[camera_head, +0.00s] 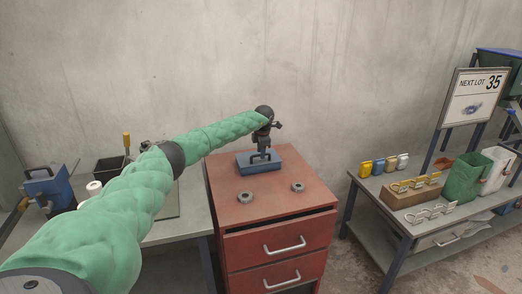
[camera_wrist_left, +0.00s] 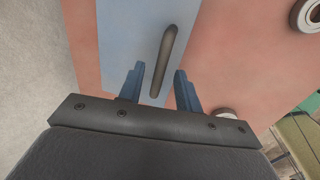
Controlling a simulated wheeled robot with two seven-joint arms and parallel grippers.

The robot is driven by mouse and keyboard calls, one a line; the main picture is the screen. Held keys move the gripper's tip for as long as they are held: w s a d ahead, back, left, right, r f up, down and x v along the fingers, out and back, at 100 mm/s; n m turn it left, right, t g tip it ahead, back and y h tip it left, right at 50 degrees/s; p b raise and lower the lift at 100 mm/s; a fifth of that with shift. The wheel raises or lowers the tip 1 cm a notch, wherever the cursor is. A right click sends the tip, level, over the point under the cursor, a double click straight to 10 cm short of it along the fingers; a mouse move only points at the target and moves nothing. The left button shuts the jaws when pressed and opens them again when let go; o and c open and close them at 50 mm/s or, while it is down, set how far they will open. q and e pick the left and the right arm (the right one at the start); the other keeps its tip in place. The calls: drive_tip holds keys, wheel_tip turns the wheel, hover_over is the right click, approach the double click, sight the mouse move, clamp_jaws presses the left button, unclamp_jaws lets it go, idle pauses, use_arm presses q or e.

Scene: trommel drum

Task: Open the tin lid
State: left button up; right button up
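The blue tin (camera_head: 259,164) sits on the red drawer cabinet near its back, with a dark handle on its lid. In the left wrist view its blue lid (camera_wrist_left: 125,40) lies below the fingers. The dark bar handle (camera_wrist_left: 165,60) runs between the two blue fingertips. My left gripper (camera_head: 262,150) points down above the tin; in the left wrist view it (camera_wrist_left: 158,85) is open, with a finger on each side of the handle and gaps visible. I cannot tell whether the fingertips are level with the handle. My right gripper is not in view.
The red cabinet top (camera_head: 222,180) also holds two small grey ring-shaped parts (camera_head: 245,197), (camera_head: 298,187) in front of the tin. A grey bench is at the left. A shelf (camera_head: 405,225) with small bottles, a wooden rack and bins stands at the right. The wall is behind.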

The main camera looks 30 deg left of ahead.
use_arm(q)
drive_tip(key=shift+f, duration=0.15)
clamp_jaws()
